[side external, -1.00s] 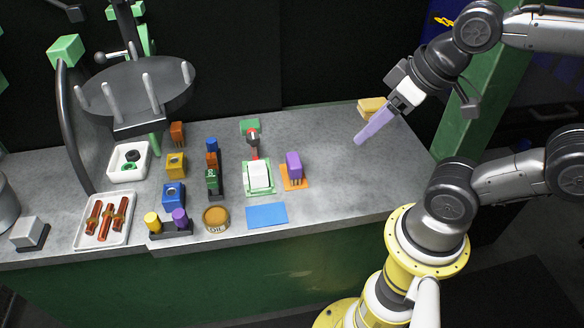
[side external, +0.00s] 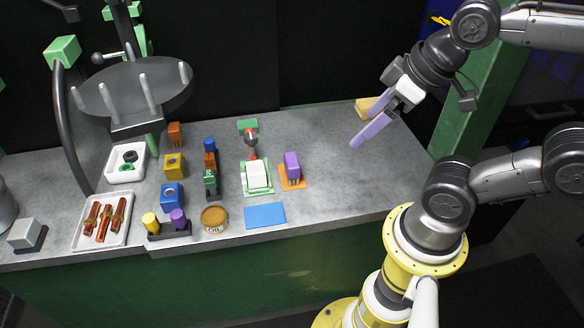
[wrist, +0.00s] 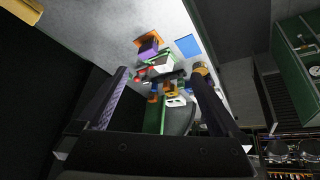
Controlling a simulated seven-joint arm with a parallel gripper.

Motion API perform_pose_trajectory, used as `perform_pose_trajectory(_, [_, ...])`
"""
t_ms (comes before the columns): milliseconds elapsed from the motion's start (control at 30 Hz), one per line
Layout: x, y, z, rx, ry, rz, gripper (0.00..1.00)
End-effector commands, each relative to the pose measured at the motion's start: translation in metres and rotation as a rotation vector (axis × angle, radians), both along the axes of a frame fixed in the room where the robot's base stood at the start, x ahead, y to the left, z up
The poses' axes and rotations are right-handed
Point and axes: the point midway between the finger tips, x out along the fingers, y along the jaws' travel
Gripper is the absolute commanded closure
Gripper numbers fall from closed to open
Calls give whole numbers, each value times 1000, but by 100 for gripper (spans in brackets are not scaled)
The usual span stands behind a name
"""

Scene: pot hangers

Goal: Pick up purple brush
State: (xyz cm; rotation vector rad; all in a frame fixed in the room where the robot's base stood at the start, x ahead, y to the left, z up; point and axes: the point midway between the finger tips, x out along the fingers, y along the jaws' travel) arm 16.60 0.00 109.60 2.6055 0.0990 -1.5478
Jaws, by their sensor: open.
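The purple brush (side external: 292,165) stands upright on a small orange mat (side external: 299,184) on the grey counter, with its dark bristles pointing down. It also shows in the wrist view (wrist: 148,50), beyond and between the fingers. My gripper (side external: 369,112) is open and empty, with long purple fingers. It is up and to the right of the brush, above the right part of the counter and well apart from the brush. In the wrist view my gripper (wrist: 160,73) has its two fingers spread wide.
A white block on a green tray (side external: 257,177) stands just left of the brush. A blue mat (side external: 265,215) lies in front. A yellow sponge-like block (side external: 371,107) sits behind my gripper. The counter right of the brush is clear.

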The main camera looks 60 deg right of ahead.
Motion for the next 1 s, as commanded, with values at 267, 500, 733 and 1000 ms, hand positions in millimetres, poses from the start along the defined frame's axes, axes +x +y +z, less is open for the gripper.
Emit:
perform_pose_trajectory(267, [52,-3,20,-164,67,314,0])
perform_pose_trajectory(500, [121,-14,-5,-235,233,557,0])
perform_pose_trajectory(733, [166,-27,-62,-202,401,653,0])
perform_pose_trajectory(1000, [169,-32,-100,-162,485,646,0])
